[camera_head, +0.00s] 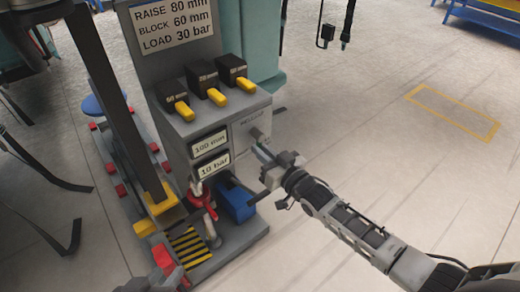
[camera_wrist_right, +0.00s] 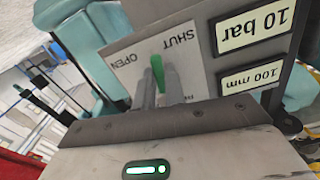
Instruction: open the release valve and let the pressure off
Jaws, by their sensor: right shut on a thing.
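The release valve plate (camera_head: 249,126) is on the right side of a grey control stand. In the right wrist view the plate (camera_wrist_right: 143,62) carries the words OPEN and SHUT, upside down. A green valve handle (camera_wrist_right: 157,72) stands up from it, its tip between the two words. I cannot tell its exact setting. My right gripper (camera_head: 262,150) is shut on the handle; its fingers (camera_wrist_right: 155,93) hide the lower part. The readouts show 100 mm (camera_head: 209,143) and 10 bar (camera_head: 213,165). My left gripper (camera_head: 160,283) seems to be low at the bottom edge, mostly cut off.
Three black boxes with yellow levers (camera_head: 217,97) top the stand. A sign (camera_head: 172,20) above reads RAISE 80 mm, BLOCK 60 mm, LOAD 30 bar. A blue part (camera_head: 236,202) and red part (camera_head: 201,198) sit low in front. Open floor (camera_head: 360,130) lies right.

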